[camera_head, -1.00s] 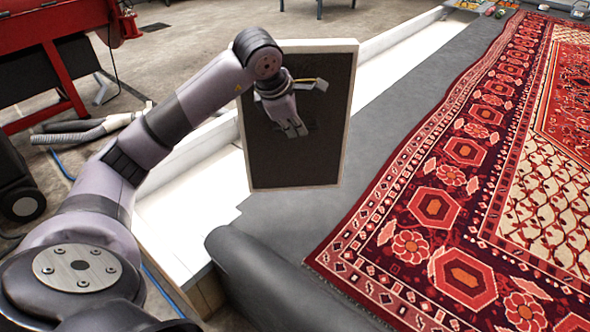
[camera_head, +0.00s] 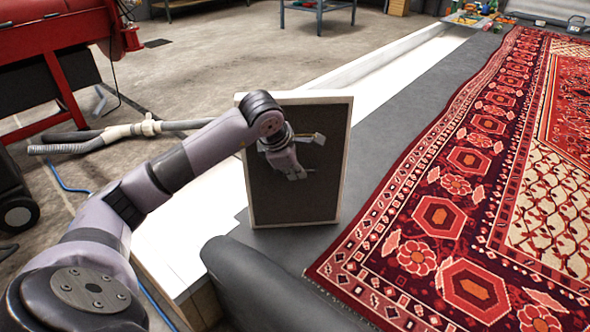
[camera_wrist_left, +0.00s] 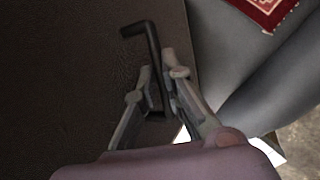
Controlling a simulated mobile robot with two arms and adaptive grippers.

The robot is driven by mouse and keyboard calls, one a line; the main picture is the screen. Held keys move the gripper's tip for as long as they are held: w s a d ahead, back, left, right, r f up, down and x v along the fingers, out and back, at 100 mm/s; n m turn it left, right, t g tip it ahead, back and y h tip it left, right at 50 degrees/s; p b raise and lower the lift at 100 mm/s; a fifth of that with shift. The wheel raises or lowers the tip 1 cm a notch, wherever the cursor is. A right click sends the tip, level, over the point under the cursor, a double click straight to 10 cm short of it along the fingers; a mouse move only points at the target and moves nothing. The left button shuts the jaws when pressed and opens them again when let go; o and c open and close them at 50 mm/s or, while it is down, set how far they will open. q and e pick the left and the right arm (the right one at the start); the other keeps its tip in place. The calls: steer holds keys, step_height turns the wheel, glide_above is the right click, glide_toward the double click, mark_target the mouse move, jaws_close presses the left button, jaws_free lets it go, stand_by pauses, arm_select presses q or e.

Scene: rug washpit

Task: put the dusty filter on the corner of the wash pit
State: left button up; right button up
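The dusty filter (camera_head: 290,200) is a dark flat panel in a pale frame. It stands nearly upright over the grey strip at the edge of the wash pit (camera_head: 375,130); I cannot tell whether its lower edge touches. My left gripper (camera_head: 300,172) is in front of its dark face. In the left wrist view the fingers (camera_wrist_left: 160,95) are closed around the filter's dark bent handle (camera_wrist_left: 150,55). The filter's face (camera_wrist_left: 70,80) fills the left of that view. My right gripper is not in view.
A patterned red rug (camera_head: 440,215) lies to the right. A dark rounded roll (camera_head: 265,285) is at the near end of the grey strip. A white ledge (camera_head: 175,235) runs along the left. A grey hose (camera_head: 110,135) and red machine (camera_head: 50,30) are at left.

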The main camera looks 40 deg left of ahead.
arm_select(q)
steer(key=o, duration=0.4)
steer(key=shift+o, duration=0.2)
steer(key=shift+r, duration=0.1)
